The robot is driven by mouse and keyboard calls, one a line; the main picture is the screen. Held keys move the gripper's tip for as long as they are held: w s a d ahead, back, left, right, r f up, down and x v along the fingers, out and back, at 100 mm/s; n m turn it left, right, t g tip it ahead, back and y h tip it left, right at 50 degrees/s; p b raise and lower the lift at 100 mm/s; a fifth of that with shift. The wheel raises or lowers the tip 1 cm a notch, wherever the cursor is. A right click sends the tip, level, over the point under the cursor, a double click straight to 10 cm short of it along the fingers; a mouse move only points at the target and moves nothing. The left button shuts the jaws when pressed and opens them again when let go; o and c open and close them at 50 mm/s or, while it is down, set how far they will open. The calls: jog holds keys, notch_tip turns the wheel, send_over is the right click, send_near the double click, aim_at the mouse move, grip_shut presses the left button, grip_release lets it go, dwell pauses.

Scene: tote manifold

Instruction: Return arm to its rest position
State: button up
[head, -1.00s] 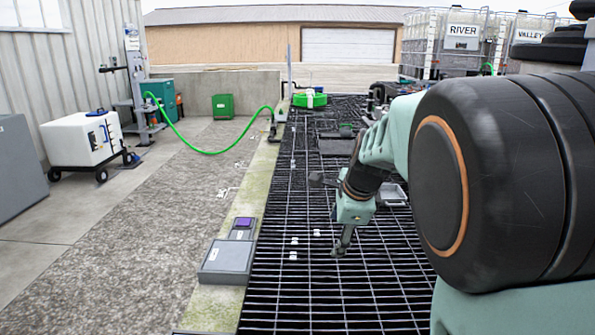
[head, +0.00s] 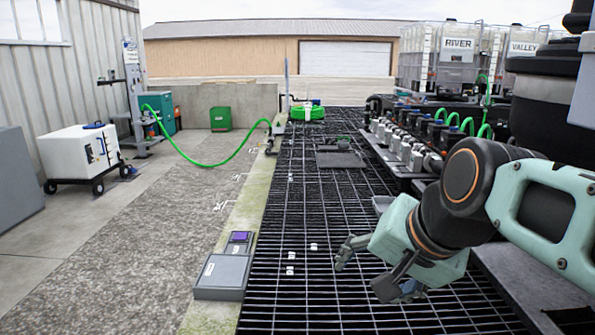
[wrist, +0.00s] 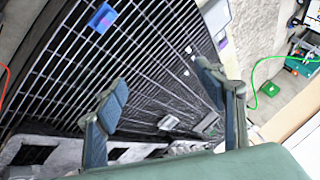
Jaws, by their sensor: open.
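My gripper (head: 362,270) is in the head view at lower right, above the metal grating (head: 310,200). Its two fingers are spread apart with nothing between them. In the wrist view my gripper (wrist: 165,95) also shows open and empty, with grating behind the fingers. My arm is folded at the right side of the head view, with the wrist low and the fingers pointing left. No object touches the fingers.
A row of valves and fittings (head: 405,145) lines the grating's right side. A grey box (head: 222,276) sits on the concrete curb at left. A green hose (head: 215,162) runs across the back left. The middle of the grating is mostly clear.

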jog(key=s+d+f+n+g+h, duration=0.1)
jog(key=s+d+f+n+h, duration=0.15)
jog(key=s+f+n, duration=0.45)
notch_tip(320, 180, up, 28)
jog(key=m+p, duration=0.1)
jog(key=p, duration=2.7)
jog(key=shift+s+d+m, duration=0.15)
jog(key=shift+s+m, duration=0.15)
jog(key=shift+s, duration=0.05)
